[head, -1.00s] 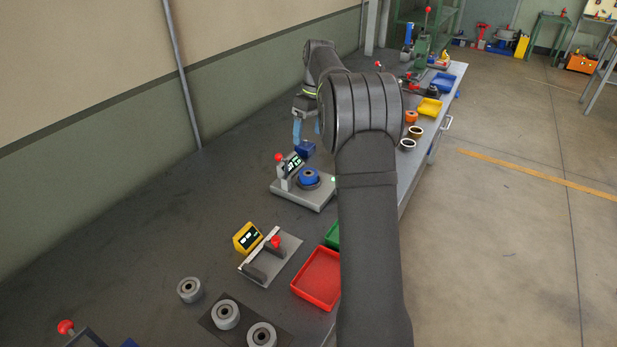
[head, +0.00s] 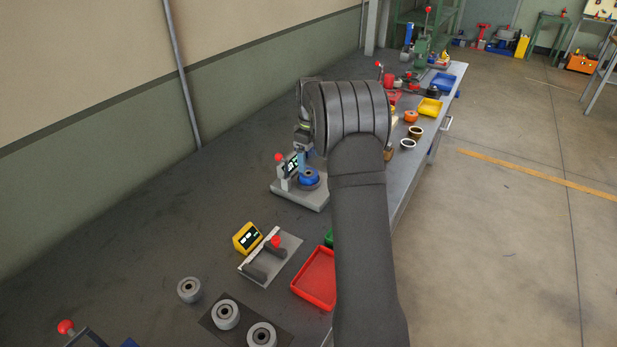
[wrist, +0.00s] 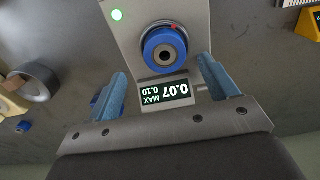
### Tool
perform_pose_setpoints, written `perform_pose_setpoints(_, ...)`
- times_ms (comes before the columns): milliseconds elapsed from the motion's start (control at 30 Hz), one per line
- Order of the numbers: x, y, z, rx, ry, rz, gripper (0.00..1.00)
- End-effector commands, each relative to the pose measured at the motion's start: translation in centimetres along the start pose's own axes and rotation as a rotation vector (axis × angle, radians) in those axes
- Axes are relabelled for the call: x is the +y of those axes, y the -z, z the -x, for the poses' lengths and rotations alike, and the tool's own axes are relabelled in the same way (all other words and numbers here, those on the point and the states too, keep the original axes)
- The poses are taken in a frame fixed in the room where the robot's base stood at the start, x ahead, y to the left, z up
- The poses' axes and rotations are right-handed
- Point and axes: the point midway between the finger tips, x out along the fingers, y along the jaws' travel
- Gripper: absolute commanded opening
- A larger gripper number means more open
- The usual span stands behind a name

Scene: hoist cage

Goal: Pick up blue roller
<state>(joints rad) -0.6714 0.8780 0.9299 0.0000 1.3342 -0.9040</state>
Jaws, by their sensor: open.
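The blue roller (head: 309,177) sits on a grey measuring fixture (head: 310,199) on the bench, with a small display and a red knob at its left. In the wrist view the blue roller (wrist: 165,48), with a dark centre hole, lies beyond my fingertips, roughly centred between them. A display (wrist: 166,92) reading 0.07, MAX 0.10, lies between it and my gripper. My gripper (wrist: 163,70) is open and empty, its two blue fingers apart. In the head view my arm partly covers the gripper, and one blue finger shows close above the roller.
A yellow display box (head: 246,237) and a plate with a red knob stand nearer. A red tray (head: 316,279) and several grey rollers (head: 226,314) are in front. Rings and a yellow tray (head: 430,107) lie farther along the bench.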

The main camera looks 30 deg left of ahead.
Motion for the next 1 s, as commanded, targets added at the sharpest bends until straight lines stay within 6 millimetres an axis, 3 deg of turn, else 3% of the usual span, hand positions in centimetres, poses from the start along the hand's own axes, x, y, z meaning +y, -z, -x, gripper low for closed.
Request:
perform_pose_setpoints(333, -0.7, 0.3, -4.5, -0.001, 0.001, 0.000, 0.79)
perform_pose_setpoints(633, -0.6, 0.4, -5.1, 0.001, -0.001, 0.000, 0.79)
perform_pose_setpoints(933, -0.6, 0.4, -5.0, 0.001, -0.001, 0.000, 0.22)
perform_pose_setpoints(1000, -0.6, 0.4, -5.0, 0.001, -0.002, 0.000, 0.17)
